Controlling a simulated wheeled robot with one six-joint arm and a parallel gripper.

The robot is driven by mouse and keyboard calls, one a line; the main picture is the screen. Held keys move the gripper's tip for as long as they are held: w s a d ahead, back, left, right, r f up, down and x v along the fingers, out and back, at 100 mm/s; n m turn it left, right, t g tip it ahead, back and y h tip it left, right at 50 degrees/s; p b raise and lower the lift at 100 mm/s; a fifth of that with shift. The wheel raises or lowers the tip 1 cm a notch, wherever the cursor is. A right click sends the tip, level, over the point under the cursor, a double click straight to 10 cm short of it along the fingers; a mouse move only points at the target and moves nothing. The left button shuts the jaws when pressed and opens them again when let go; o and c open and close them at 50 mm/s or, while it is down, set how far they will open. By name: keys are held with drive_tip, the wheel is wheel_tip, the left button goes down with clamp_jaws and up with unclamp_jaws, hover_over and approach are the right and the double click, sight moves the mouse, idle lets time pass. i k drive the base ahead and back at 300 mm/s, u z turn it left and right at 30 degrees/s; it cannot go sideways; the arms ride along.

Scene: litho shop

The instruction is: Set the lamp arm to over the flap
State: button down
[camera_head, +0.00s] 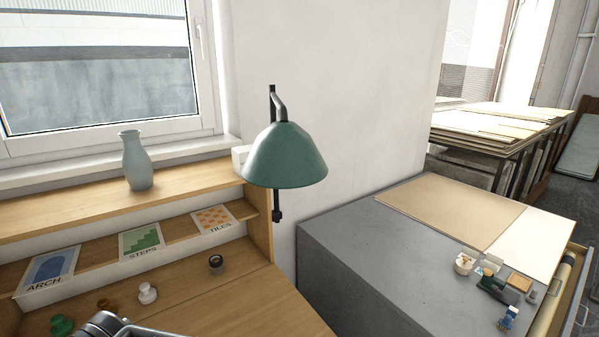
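A green lamp shade (285,158) hangs from a short-looking dark lamp arm (280,106) on a black wall bar (272,94). The arm appears to point out from the wall towards me, and the shade covers part of the bar. In the picture the shade is above the right end of the wooden desk; I cannot tell exactly what lies under it. The wooden flap (245,305) is lowered and flat at the lower left. A grey metal part of my arm shows at the bottom left edge. My gripper's fingers are not in view.
Small pots, including a white one (147,293) and a dark one (216,263), stand on the desk. A vase (136,160) stands on the top shelf above several picture cards. A grey cabinet (350,265) at right carries boards and small items; its drawer is open.

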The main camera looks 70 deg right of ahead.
sight(283, 155)
drive_tip(key=u, duration=0.35)
drive_tip(key=k, duration=1.25)
drive_tip(key=z, duration=1.25)
